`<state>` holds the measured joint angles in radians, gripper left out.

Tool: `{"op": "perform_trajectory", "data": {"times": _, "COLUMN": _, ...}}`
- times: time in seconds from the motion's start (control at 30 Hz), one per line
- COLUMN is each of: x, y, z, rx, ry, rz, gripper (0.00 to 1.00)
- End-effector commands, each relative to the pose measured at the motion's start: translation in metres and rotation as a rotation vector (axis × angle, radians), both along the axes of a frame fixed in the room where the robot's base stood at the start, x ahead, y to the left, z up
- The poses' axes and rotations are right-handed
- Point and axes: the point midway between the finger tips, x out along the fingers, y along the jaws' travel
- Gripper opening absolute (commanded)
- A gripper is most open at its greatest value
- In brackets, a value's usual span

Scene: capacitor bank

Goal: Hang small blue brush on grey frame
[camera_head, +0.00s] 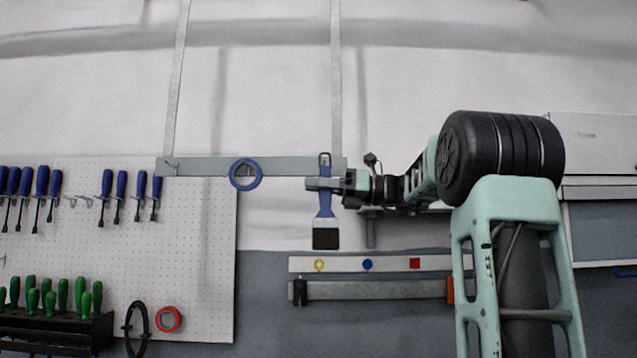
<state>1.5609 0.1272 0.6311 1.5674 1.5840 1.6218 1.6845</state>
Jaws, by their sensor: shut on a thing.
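The small blue brush (325,205) hangs upright in my gripper, with its dark bristles down and a loop at the top of its handle. My gripper (322,184) is shut on the brush handle, coming in from the right. The grey frame (215,166) is a horizontal bar with two upright strips on the wall behind. The brush loop overlaps the right end of the bar in this view. I cannot tell whether the loop touches a hook there, as the gripper and handle cover that spot.
A blue tape ring (246,174) hangs on the bar left of the brush. A white pegboard (205,260) at left holds blue screwdrivers (107,190) and a red tape ring (169,319). Below the brush are a white strip (340,265) with coloured shapes and a grey bar (380,290).

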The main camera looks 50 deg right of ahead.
Motion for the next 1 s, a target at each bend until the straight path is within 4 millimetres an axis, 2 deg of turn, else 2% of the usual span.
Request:
{"op": "perform_trajectory", "data": {"times": 0.6, "x": 0.023, "y": -0.026, "z": -0.003, "rx": 0.001, "ry": 0.0, "rz": 0.002, "gripper": 0.0}}
{"op": "perform_trajectory", "data": {"times": 1.0, "x": 0.03, "y": -0.034, "z": -0.012, "rx": -0.001, "ry": 0.001, "rz": 0.001, "gripper": 0.0}}
